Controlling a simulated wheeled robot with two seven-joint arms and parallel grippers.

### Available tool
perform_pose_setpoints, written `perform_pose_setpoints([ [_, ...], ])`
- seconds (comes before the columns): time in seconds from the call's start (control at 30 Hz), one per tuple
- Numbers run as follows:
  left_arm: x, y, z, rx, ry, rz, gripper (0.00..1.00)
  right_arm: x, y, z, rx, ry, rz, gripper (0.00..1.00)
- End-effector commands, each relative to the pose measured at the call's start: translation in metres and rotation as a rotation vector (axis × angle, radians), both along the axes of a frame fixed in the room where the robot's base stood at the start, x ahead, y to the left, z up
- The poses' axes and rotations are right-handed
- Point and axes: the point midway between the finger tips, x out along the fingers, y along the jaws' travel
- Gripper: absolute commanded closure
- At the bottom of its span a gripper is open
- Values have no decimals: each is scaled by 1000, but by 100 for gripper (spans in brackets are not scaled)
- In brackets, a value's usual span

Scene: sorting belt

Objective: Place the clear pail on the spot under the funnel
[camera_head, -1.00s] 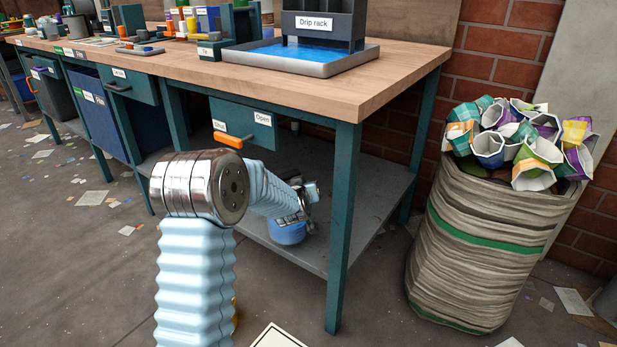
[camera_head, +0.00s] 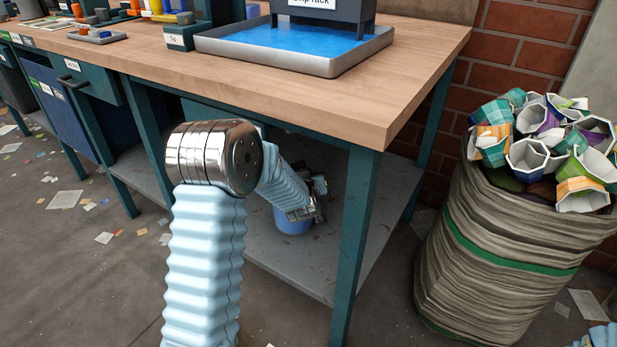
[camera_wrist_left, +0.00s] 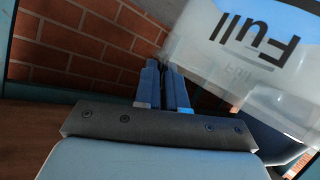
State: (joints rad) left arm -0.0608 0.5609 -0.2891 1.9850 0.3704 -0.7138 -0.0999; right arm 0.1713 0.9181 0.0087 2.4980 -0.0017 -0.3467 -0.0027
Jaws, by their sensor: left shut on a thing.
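My left arm reaches under the workbench, and its gripper (camera_head: 314,203) shows small and partly hidden there. In the left wrist view the gripper's fingers (camera_wrist_left: 166,70) are together, shut on the clear pail (camera_wrist_left: 235,50). The pail is see-through, with a "Full" label upside down in that view, and fills the upper right. In the head view a blue round part, seemingly the pail (camera_head: 292,222), shows below the gripper, just over or on the lower shelf. I cannot tell which. Where the fingers grip it is unclear. No funnel or spot is visible. My right gripper is out of view.
The workbench (camera_head: 400,85) carries a drip rack in a blue-bottomed tray (camera_head: 335,66). Its front leg (camera_head: 357,240) stands close to the right of my gripper. The grey lower shelf (camera_head: 300,275) is mostly bare. A full sack (camera_head: 490,260) stands at the right. Paper scraps litter the floor.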

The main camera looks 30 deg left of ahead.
Motion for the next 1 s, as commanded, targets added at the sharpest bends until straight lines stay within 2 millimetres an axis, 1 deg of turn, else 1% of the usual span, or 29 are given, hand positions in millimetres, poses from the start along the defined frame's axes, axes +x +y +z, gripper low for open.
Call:
perform_pose_setpoints([
  [0.17,0,0,1,-1,1,0,100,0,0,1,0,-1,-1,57],
  [0.27,0,0,-2,-1,1,0,100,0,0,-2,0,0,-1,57],
  [0.3,0,0,-3,-2,1,0,89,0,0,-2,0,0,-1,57],
  [0.47,0,0,-2,-2,1,0,64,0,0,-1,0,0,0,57],
  [0.7,0,0,-1,-2,1,0,64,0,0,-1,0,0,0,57],
  [0.8,0,0,4,-1,1,0,64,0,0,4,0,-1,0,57],
  [0.87,-6,-2,5,-2,0,-1,64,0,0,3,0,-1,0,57],
  [0.97,-22,-9,12,-3,1,-1,64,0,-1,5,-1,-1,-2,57],
  [1.0,-30,-12,16,-2,0,0,64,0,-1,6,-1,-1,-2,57],
])
